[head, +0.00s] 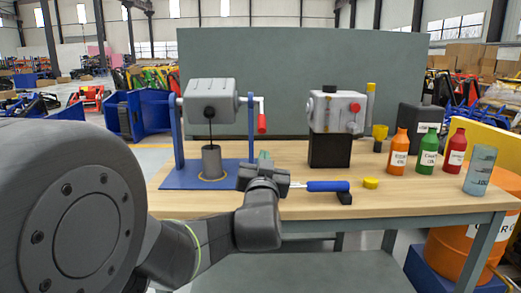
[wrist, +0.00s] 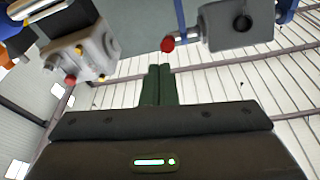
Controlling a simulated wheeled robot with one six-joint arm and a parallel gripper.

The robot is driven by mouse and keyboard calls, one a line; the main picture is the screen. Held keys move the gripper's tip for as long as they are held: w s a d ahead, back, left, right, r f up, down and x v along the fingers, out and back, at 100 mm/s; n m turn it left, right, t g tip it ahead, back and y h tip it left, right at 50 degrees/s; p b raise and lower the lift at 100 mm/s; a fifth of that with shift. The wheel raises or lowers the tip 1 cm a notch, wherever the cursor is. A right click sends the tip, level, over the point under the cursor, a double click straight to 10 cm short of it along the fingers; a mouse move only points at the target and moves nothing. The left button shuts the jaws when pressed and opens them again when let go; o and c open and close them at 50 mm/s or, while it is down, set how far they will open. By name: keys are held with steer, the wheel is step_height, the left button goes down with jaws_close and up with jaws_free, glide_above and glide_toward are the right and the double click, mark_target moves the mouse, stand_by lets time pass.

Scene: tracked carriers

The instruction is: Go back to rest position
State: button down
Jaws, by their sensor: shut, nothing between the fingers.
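My gripper (head: 264,157) is in front of the workbench in the head view, its dark body over the near part of the tabletop with its fingers pointing up and away. In the wrist view the two dark green fingers (wrist: 158,85) lie side by side, shut with nothing between them. The wrist view is tilted, with the ceiling behind the fingers. My gripper's body hides part of the bench and of the blue stand's base.
A grey drum with a red-handled crank (head: 262,122) hangs on a blue stand (head: 179,140) above a grey cylinder (head: 212,160). A grey-white machine (head: 338,111) sits on a black block. A blue-handled tool (head: 328,186), yellow cap (head: 371,183), several bottles (head: 399,152) and a beaker (head: 480,170) are to the right.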

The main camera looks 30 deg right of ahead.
mark_target(264, 130)
stand_by(0.3)
steer(key=w+d+r, duration=0.1)
steer(key=w+r, duration=0.1)
steer(key=w+d+r, duration=0.1)
steer(key=w+r, duration=0.1)
steer(key=w+d+r+b, duration=0.1)
steer(key=d+r, duration=0.1)
steer(key=shift+w, duration=0.4)
steer(key=shift+w+f, duration=0.15)
steer(key=shift+f, duration=0.15)
